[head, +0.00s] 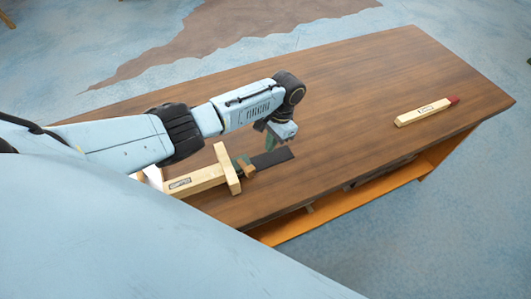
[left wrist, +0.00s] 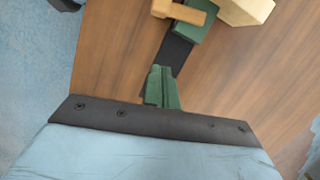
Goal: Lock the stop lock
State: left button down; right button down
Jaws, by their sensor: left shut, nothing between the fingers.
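A light wooden assembly (head: 197,181) lies on the table, with an upright crosspiece (head: 226,168), a green part beside it and a flat black strip (head: 272,158) at its right end. I cannot tell for sure which part is the stop lock. In the left wrist view, a small orange-brown wooden piece (left wrist: 180,11) sits by a green block (left wrist: 196,20), with the black strip (left wrist: 176,52) below. My left gripper (head: 272,143) is above the black strip; its green fingers (left wrist: 159,70) are together and empty, pointing toward the green block. My right gripper is out of view.
The brown wooden table (head: 370,80) is mostly bare. A wooden block with a red end (head: 426,111) lies far to the right, near the table's edge. An orange shelf (head: 340,205) shows under the tabletop.

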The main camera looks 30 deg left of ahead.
pick_arm(q)
notch_tip(320, 180, up, 7)
jog(key=shift+w+d, duration=0.3)
jog(key=shift+w, duration=0.1)
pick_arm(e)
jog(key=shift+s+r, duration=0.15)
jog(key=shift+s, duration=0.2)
pick_arm(q)
jog(key=shift+f, duration=0.15)
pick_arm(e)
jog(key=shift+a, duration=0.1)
